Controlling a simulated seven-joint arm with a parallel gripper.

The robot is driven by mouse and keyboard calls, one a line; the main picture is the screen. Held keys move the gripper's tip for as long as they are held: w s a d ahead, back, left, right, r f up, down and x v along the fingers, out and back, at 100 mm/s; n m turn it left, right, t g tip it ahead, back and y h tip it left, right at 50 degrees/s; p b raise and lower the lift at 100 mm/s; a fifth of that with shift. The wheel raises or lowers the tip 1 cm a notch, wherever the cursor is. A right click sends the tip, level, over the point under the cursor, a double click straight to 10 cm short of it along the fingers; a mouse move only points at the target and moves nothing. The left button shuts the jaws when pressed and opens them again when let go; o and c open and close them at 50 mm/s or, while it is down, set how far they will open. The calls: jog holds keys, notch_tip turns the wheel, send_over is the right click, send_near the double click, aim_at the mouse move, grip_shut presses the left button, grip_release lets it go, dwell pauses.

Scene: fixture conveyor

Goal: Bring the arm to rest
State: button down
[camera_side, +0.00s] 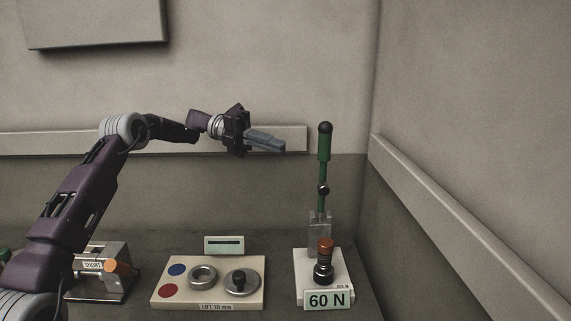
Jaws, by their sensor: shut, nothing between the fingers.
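My gripper (283,146) is at the end of my purple arm, raised well above the bench in front of the back wall. Its grey fingers point right and slightly down. They are shut with nothing between them, and nothing touches them. The upright lever with a green grip (323,143) stands to the right of the fingertips, with a visible gap between them in this view.
A pale board (210,288) holds blue and red discs, a metal ring and a round weight. A metal fixture (104,276) stands at left, partly behind my arm.

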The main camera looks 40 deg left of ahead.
jog(key=s+d+r+m+g+y, duration=0.3)
jog(key=s+d+m+y, duration=0.5)
jog(key=s+d+m, duration=0.6)
jog(key=s+a+f+m+t+y, duration=0.1)
jog(key=s+f+m+y, duration=0.3)
jog(key=s+m, duration=0.7)
jog(key=s+a+f+m+t+y, duration=0.1)
jog(key=s+f+m+t+y, duration=0.2)
jog(key=s+m, duration=0.8)
jog(key=shift+s+a+f+y, duration=0.25)
jog(key=shift+s+f+y, duration=0.15)
jog(key=shift+s+f, duration=0.35)
